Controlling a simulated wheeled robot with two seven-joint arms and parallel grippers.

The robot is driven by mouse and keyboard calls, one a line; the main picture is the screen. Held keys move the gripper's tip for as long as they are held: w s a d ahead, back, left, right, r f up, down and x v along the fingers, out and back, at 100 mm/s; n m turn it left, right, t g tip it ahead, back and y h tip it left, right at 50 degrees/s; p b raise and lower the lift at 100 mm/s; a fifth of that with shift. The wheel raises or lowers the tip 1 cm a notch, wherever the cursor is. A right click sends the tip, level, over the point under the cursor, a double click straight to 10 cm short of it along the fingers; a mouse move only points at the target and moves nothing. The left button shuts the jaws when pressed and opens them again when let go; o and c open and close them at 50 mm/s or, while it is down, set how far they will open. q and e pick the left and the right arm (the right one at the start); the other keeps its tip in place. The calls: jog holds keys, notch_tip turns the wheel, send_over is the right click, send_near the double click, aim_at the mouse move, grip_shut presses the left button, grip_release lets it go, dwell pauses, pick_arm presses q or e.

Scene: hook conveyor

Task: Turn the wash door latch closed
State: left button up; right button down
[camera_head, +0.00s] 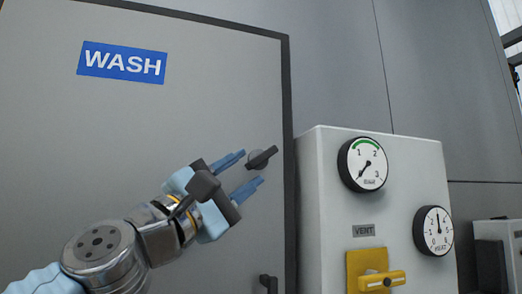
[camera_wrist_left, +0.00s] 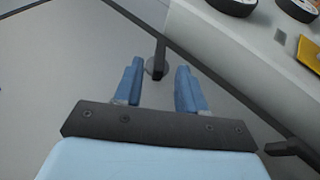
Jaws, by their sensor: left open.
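The wash door (camera_head: 110,130) is a large grey panel with a blue WASH sign and a dark frame edge. Its latch (camera_head: 261,158) is a small dark bar on a round grey base near the door's right edge. In the head view the bar is tilted, its right end higher. My left gripper (camera_head: 246,169) is open, its two blue fingers close to the latch, one above-left and one below. In the left wrist view the latch (camera_wrist_left: 159,62) shows between and beyond the fingertips. Contact cannot be told. My right gripper is not in view.
A light grey box right of the door carries a gauge (camera_head: 363,164), a second gauge (camera_head: 433,230), a VENT label and a yellow valve handle (camera_head: 381,281). A dark door handle (camera_head: 268,283) sits below the latch.

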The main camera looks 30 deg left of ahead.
aim_at(258, 161)
pick_arm(q)
jog(key=p+x, duration=0.1)
jog(key=x, duration=0.4)
jog(key=shift+w+r, duration=0.1)
jog(key=shift+w, duration=0.05)
grip_shut()
